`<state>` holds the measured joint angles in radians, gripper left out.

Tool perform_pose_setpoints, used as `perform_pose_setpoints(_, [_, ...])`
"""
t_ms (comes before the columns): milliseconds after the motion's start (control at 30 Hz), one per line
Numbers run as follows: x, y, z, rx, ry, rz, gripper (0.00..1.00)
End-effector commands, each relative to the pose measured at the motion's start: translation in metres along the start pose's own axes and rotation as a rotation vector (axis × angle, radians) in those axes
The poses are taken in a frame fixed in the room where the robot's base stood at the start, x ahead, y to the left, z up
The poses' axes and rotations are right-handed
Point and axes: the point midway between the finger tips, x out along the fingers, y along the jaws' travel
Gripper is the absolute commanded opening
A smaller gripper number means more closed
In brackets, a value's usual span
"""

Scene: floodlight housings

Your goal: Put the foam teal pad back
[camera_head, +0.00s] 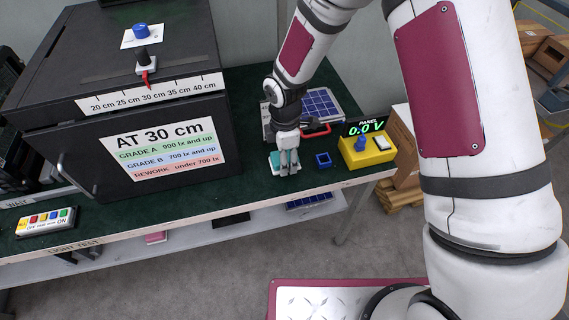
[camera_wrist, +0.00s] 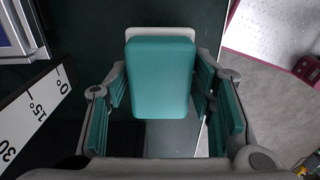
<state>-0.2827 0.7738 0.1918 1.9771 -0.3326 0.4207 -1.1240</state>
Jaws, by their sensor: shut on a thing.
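The foam teal pad (camera_wrist: 160,77) is a rounded teal block, seen in the middle of the wrist view between the fingers of my gripper (camera_wrist: 162,95). In the head view the pad (camera_head: 275,160) shows partly behind the fingers, low at the front of the green bench top. My gripper (camera_head: 287,160) points down and is shut on the pad. A pale rounded plate (camera_wrist: 160,32) shows past the pad's far edge. I cannot tell whether the pad touches it.
A blue square frame (camera_head: 323,160) and a yellow panel meter box (camera_head: 367,152) stand to the right. The black test box (camera_head: 120,100) fills the left. The bench's front edge (camera_head: 235,205) is close.

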Motion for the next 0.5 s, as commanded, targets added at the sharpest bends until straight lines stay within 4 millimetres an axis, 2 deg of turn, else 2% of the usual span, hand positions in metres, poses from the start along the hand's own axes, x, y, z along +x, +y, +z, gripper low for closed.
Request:
perform_pose_setpoints(133, [0.008, 0.001, -0.002, -0.001, 0.0, -0.004, 0.23])
perform_pose_setpoints(333, [0.033, 0.001, -0.001, -0.001, 0.0, -0.003, 0.23])
perform_pose_setpoints(500, [0.035, 0.001, -0.001, -0.001, 0.0, 0.0, 0.23])
